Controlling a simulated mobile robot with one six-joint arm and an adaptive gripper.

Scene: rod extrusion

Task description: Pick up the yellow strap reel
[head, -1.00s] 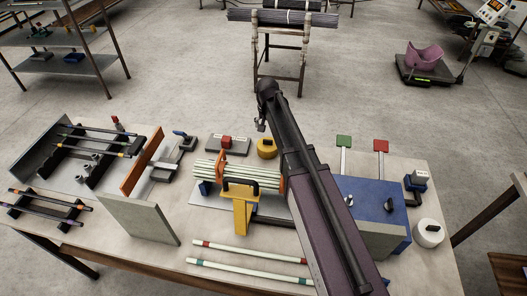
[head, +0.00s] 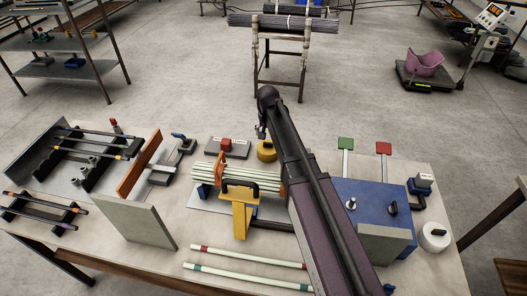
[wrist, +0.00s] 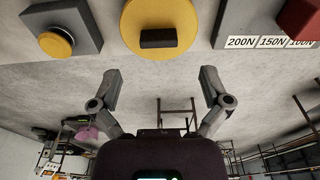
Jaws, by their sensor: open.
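The yellow strap reel (head: 267,144) is a round disc lying on the table's far side, with a dark block on its top. In the wrist view the reel (wrist: 160,15) fills the top centre, partly cut off by the frame edge. My gripper (head: 262,130) hangs at the end of the arm, just behind and slightly left of the reel. In the wrist view my gripper (wrist: 161,85) has its fingers spread wide with nothing between them. The reel appears centred between the fingers but apart from them.
A grey plate with a red block (head: 227,144) and force labels sits left of the reel. A bundle of pale rods (head: 205,174) in a yellow stand lies in front. A blue box (head: 345,188) stands to the right. A grey block with a yellow button (wrist: 56,43) shows in the wrist view.

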